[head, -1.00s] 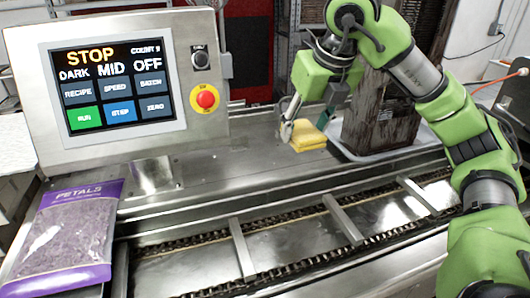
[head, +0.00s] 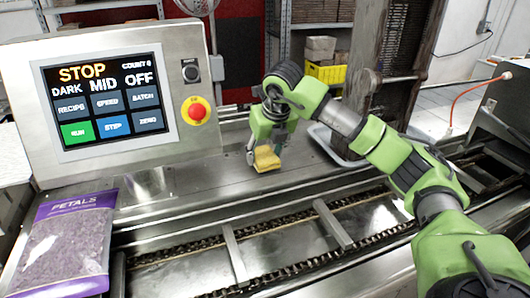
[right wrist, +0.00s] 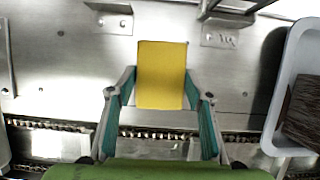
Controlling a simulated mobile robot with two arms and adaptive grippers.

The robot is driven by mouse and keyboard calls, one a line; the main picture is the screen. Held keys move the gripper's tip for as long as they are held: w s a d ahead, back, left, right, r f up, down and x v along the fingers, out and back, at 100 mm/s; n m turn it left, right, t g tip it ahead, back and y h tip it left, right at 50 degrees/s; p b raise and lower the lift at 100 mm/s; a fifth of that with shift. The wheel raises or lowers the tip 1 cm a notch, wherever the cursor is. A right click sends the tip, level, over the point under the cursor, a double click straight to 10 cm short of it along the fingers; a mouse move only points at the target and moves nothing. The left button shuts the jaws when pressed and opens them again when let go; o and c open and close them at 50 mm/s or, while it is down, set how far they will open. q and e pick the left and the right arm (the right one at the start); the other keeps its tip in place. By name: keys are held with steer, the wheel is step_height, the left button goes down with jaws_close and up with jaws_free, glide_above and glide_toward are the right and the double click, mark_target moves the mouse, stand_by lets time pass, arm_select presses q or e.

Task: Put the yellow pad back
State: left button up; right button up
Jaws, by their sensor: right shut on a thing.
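The yellow pad (head: 267,159) is held in my right gripper (head: 265,147), just over the steel ledge behind the conveyor. In the right wrist view the yellow pad (right wrist: 161,75) sits between the two teal-lined fingers of the gripper (right wrist: 160,95), with bare steel beyond it. I cannot tell whether the pad touches the steel. My left gripper is not in view.
A control panel (head: 112,100) reading STOP stands at the left, with a red button (head: 197,111). A bag of petals (head: 65,243) lies at front left. A pale tray (head: 327,146) is right of the gripper. The chain conveyor (head: 290,235) runs in front.

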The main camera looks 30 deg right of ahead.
steer(key=shift+s+d+f, duration=0.1)
steer(key=shift+f, duration=0.2)
steer(key=shift+f, duration=0.15)
steer(key=o, duration=1)
